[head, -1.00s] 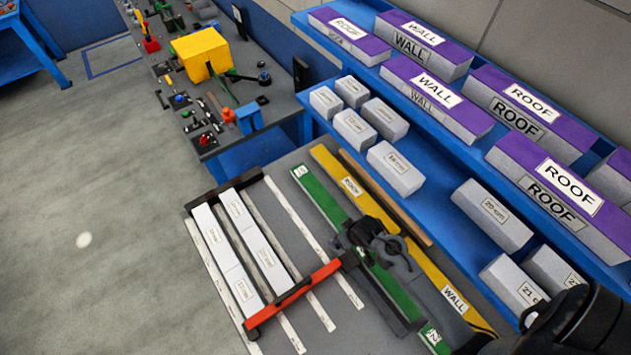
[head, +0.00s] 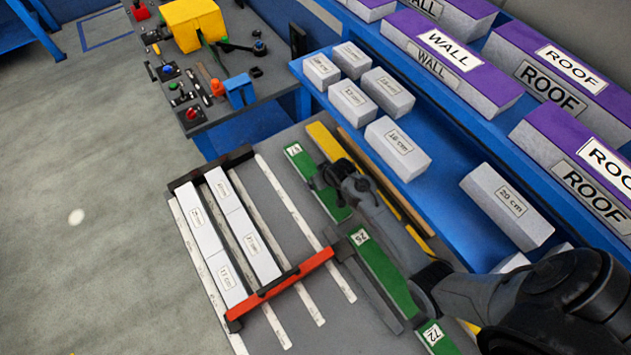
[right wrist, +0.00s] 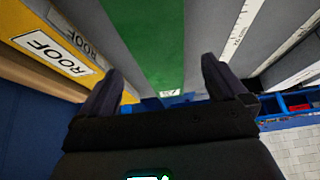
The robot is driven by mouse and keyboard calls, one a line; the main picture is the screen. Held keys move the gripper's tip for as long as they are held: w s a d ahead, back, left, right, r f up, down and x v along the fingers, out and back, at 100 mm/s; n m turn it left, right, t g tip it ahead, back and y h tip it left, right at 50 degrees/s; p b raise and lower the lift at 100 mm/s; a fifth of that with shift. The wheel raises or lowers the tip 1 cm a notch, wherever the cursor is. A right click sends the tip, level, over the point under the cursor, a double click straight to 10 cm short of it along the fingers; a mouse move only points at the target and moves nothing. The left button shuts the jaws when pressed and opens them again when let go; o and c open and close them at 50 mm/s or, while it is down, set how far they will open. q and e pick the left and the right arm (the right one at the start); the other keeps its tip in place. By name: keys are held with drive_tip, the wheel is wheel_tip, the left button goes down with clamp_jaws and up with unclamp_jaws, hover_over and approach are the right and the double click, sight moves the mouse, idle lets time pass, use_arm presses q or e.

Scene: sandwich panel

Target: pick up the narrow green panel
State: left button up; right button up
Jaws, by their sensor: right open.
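The narrow green panel (head: 385,275) lies lengthwise on the grey table beside a yellow panel (head: 324,139), with white number labels on it. My right gripper (head: 328,190) is over its upper part in the head view, and my arm hides part of the green. Because of this I cannot tell if the green is one piece or two. In the right wrist view the green panel (right wrist: 147,40) runs between the two spread fingers of my right gripper (right wrist: 165,75), which are open and empty. A small label shows at the panel's end. My left gripper is not in view.
A black frame with a red bar (head: 290,285) holds white blocks left of the panel, among white strips. A blue shelf (head: 460,235) with grey blocks and purple-topped WALL and ROOF blocks stands to the right. A ROOF label (right wrist: 48,50) shows on the yellow panel.

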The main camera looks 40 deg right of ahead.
drive_tip(key=shift+b+x, duration=0.55)
drive_tip(key=shift+x, duration=2.55)
drive_tip(key=shift+r, duration=0.1)
drive_tip(key=c, duration=1.2)
